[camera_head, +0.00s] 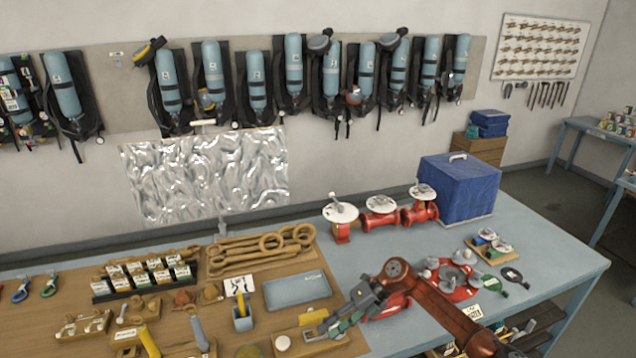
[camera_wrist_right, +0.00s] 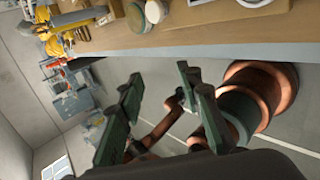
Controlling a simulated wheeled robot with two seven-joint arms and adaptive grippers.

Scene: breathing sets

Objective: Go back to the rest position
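The gripper is open and empty. My left gripper is in neither view.
The blue-grey table (camera_head: 545,262) bears a wooden board with tools, a grey tray (camera_head: 298,291), red valves with white handwheels (camera_head: 381,204) and a blue box (camera_head: 460,188). Breathing sets (camera_head: 256,80) hang on the wall behind. The table's right end is mostly clear.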

